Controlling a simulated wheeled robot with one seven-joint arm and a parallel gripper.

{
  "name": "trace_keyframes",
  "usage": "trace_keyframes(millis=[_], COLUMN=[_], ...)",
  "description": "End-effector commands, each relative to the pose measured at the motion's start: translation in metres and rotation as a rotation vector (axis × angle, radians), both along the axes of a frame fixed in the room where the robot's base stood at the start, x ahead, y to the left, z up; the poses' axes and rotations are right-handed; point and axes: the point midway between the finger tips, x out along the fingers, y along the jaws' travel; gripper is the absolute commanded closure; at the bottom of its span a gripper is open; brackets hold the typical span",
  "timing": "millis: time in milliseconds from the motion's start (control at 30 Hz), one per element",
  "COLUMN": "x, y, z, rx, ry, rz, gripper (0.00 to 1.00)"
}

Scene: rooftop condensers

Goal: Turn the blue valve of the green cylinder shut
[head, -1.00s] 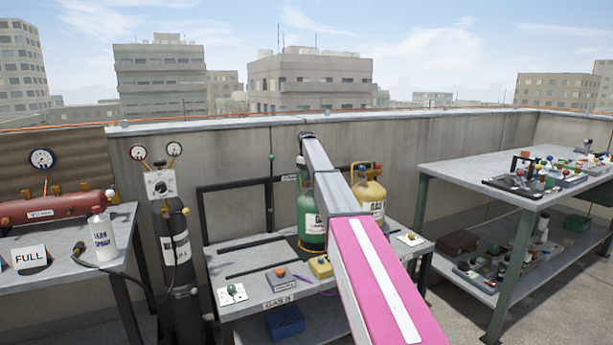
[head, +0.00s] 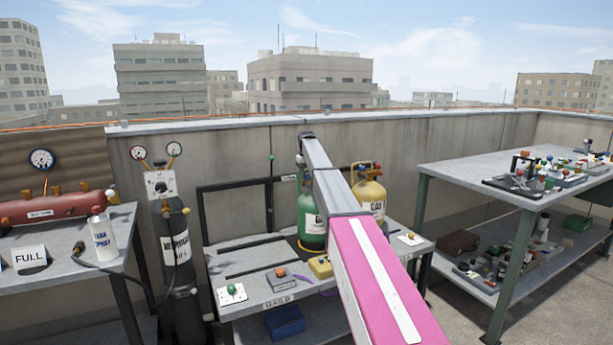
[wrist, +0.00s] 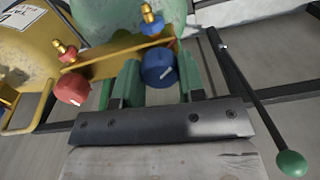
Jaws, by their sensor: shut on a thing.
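The green cylinder (head: 311,218) stands on the middle table, partly hidden behind my arm in the head view. Its top shows at the upper edge of the wrist view (wrist: 100,18). The fingertips are hidden from the head view by my arm.
A yellow cylinder (head: 370,192) stands close beside the green one; a red knob (wrist: 72,88) is left of my fingers. A black lever with a green ball (wrist: 291,163) reaches along the right of the wrist view. A parapet wall (head: 450,140) runs behind.

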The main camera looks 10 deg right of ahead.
Motion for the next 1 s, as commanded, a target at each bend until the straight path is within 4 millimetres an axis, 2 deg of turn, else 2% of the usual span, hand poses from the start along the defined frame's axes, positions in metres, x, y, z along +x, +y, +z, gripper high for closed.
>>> trace_keyframes(millis=[1000], x=[0.0001], y=[0.0], z=[0.0], rx=[0.0], ry=[0.0], rz=[-0.966], gripper=[0.87])
